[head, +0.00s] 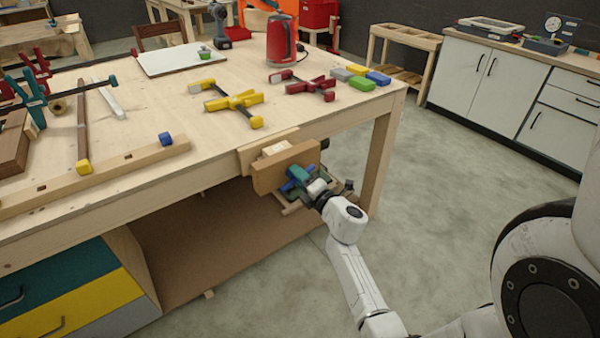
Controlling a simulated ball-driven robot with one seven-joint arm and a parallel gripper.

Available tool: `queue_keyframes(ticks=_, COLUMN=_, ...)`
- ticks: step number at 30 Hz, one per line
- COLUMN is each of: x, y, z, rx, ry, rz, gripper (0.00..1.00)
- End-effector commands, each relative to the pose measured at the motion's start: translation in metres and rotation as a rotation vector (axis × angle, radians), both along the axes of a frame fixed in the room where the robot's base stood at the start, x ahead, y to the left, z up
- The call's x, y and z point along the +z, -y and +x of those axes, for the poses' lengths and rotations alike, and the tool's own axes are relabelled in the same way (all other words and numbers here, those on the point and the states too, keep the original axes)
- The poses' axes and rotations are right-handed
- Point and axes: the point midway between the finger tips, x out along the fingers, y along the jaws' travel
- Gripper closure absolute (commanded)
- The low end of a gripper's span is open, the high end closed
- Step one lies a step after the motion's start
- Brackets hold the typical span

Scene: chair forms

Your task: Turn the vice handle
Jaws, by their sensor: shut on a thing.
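The wooden vice (268,174) is mounted on the front edge of the workbench, near its right corner. Its front jaw is a thick wooden block standing a little out from the bench edge. The vice handle (292,184) shows as a small blue and green part in front of the jaw, partly hidden by my gripper. My gripper (302,180) is at the front of the vice, shut on the handle. Its fingertips are small and mostly hidden. My white arm reaches up to it from the lower right.
On the workbench (160,110) lie yellow clamps (233,101), red clamps (303,85), coloured blocks (362,83) and a red kettle-like container (281,40). The bench leg (379,160) stands right of the vice. Open floor (460,190) lies to the right, before white cabinets (495,85).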

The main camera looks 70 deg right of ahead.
Motion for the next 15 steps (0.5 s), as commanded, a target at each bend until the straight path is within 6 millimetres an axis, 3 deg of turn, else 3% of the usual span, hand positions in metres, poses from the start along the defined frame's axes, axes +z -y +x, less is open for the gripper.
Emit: queue_keyframes(ticks=15, x=-0.0016, y=-0.0007, z=-0.0015, rx=-0.001, ry=0.214, rz=0.357, gripper=0.89)
